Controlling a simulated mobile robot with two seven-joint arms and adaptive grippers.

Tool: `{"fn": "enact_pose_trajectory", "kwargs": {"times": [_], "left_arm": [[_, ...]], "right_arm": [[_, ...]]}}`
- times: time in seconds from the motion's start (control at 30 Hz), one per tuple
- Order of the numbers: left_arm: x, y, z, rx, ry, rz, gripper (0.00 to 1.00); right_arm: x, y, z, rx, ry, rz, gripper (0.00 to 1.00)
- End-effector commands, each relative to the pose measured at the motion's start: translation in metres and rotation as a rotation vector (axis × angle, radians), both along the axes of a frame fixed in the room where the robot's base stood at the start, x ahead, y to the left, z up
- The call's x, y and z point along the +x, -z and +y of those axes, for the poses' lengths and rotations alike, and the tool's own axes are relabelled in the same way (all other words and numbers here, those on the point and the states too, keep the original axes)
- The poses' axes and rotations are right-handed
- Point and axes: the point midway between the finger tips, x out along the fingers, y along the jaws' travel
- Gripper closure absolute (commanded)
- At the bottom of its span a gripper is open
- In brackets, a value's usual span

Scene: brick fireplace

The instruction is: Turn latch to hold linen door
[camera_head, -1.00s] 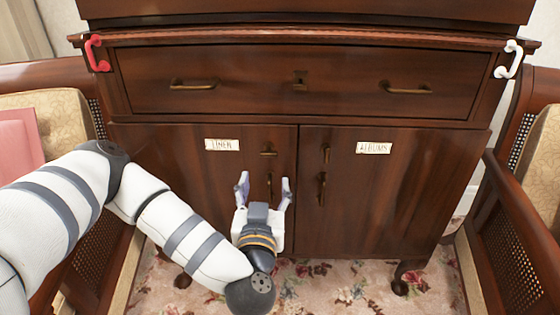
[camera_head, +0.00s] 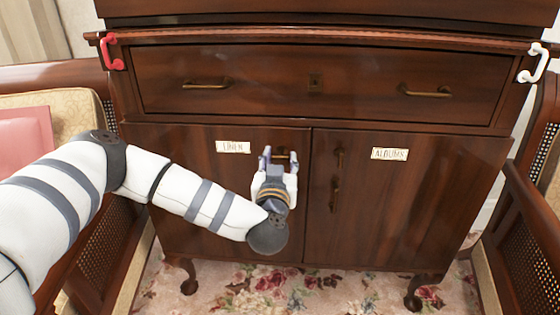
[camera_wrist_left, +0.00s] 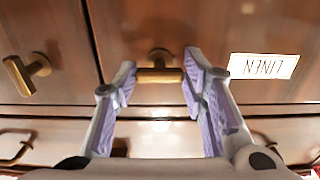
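The linen door (camera_head: 220,200) is the lower left door of a dark wooden cabinet and sits closed, with a paper LINEN label (camera_head: 233,147). Its latch (camera_wrist_left: 160,75) is a short brass bar, lying horizontally near the door's top edge. My left gripper (camera_head: 279,154) is at this latch. In the left wrist view, upside down, its fingers (camera_wrist_left: 160,73) sit one at each end of the bar and appear to touch it, so it looks shut on the latch. The gripper hides the linen door's handle in the head view. My right gripper is not in view.
The albums door (camera_head: 410,210) on the right is closed, with an upright brass latch (camera_head: 340,158) and a handle (camera_head: 335,194). A drawer (camera_head: 320,85) with brass pulls runs above. Red (camera_head: 112,52) and white (camera_head: 533,63) hooks are at the upper corners. Chairs flank the cabinet.

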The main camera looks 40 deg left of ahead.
Motion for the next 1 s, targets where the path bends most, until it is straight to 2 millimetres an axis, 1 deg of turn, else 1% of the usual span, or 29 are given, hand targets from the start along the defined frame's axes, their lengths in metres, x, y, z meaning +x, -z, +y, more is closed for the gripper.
{"fn": "enact_pose_trajectory", "kwargs": {"times": [0.03,0.1,0.27,0.37,0.57,0.7,0.8,1.0], "left_arm": [[0.000,0.000,0.000,0.000,0.000,0.000,0.80],[0.000,0.000,0.000,0.000,0.000,0.000,0.92],[0.000,0.000,0.000,-0.003,0.001,-0.002,0.92],[0.000,-0.002,-0.001,-0.015,0.002,-0.010,0.92],[0.001,-0.009,-0.001,-0.085,0.004,-0.059,0.92],[0.001,-0.011,-0.002,-0.176,0.005,-0.118,0.92],[0.001,-0.009,-0.001,-0.255,0.004,-0.164,0.92],[0.000,-0.002,-0.001,-0.419,0.002,-0.261,0.92]], "right_arm": [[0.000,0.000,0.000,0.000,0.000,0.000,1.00],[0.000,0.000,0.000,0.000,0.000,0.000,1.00],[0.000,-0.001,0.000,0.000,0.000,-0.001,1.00],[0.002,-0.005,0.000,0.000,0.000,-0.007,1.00],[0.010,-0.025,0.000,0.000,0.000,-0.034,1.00],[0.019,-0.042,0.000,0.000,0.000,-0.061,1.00],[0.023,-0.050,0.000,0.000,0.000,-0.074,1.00],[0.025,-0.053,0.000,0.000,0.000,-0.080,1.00]]}}
